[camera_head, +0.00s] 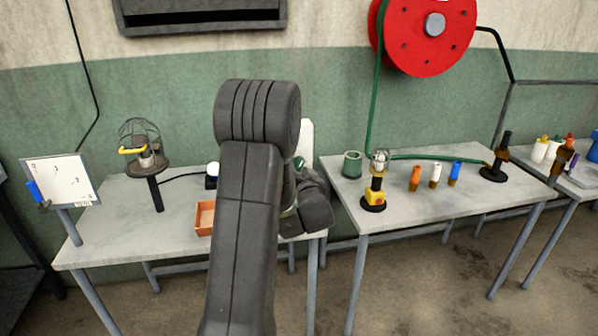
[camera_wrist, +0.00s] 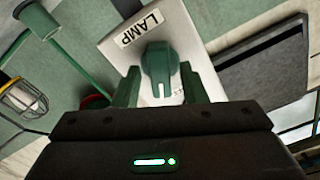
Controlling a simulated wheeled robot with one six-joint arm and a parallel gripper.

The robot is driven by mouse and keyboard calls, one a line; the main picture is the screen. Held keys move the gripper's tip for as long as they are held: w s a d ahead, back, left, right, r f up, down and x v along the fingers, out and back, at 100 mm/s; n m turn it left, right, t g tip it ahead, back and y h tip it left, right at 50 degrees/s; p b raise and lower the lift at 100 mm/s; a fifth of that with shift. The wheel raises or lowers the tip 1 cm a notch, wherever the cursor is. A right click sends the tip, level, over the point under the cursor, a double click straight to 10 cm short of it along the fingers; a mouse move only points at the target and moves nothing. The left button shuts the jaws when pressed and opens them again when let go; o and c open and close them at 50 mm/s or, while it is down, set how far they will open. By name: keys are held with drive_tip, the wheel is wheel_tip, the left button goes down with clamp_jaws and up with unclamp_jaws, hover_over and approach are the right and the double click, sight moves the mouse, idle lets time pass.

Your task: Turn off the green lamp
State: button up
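A green knob (camera_wrist: 160,68) sits on a white panel (camera_wrist: 112,48) with the label LAMP (camera_wrist: 141,27) in the wrist view. A white mark shows on the knob. My gripper (camera_wrist: 159,80) has its green fingers on either side of the knob, with slim pale gaps visible beside it; the fingers look open around it. No lamp clearly glows green.
Another caged fixture (camera_head: 143,150) on a black post stands on the left table (camera_head: 120,233), near an orange bin (camera_head: 205,217). A green cup (camera_head: 352,164) and several small coloured items stand on the right table (camera_head: 430,205). A red hose reel (camera_head: 425,35) hangs on the wall.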

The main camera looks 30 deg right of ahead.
clamp_jaws()
drive_tip(key=shift+f+b, duration=0.1)
drive_tip(key=shift+b, duration=0.4)
drive_tip(key=shift+n+b, duration=2.7)
drive_tip(key=shift+b, duration=1.65)
drive_tip(key=shift+o, duration=0.9)
unclamp_jaws()
drive_tip(key=shift+s, duration=0.1)
